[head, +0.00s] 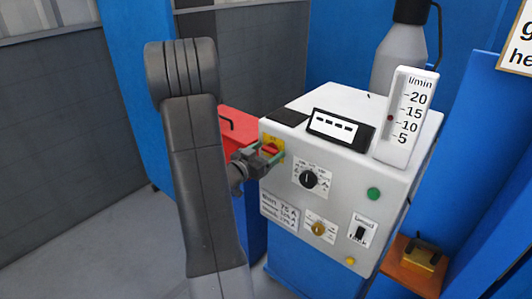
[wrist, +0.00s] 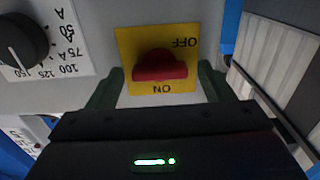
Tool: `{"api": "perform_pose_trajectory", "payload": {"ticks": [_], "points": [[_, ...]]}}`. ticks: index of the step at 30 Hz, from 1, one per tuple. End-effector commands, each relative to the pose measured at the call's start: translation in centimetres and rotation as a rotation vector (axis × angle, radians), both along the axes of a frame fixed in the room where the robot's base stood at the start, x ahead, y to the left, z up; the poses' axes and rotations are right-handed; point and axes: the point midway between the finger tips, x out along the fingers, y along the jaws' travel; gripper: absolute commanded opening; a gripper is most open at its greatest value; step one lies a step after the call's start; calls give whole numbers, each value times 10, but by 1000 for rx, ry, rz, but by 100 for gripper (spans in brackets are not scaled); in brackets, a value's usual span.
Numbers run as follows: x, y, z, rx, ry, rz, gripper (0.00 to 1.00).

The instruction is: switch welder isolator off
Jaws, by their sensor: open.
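The welder isolator is a red rotary handle (wrist: 160,66) on a yellow plate (wrist: 128,45) marked OFF and ON. In the wrist view the picture is upside down, and the handle lies level across the plate. In the head view the red handle (head: 271,147) shows at the upper left of the welder's front panel (head: 285,185). My gripper (wrist: 160,85) is open, with one green finger on each side of the handle. I see gaps between the fingers and the handle in the wrist view. My gripper (head: 270,153) partly covers the plate in the head view.
A black current dial (head: 309,179) sits right of the isolator on the panel. Lower down are a brass knob (head: 318,228), a green button (head: 373,194) and a black switch (head: 360,233). A flowmeter (head: 407,115) and gas cylinder (head: 400,55) stand behind. A red surface (head: 235,125) lies left.

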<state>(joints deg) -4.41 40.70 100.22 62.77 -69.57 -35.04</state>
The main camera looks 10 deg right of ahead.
Motion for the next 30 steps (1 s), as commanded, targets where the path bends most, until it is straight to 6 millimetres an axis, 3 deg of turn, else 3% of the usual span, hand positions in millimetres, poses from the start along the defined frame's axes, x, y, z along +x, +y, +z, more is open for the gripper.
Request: {"api": "perform_pose_trajectory", "payload": {"ticks": [7,21,30], "points": [[-8,11,0,0,-2,1,75],[-66,86,0,0,0,4,75],[-84,108,0,0,0,1,75]]}}
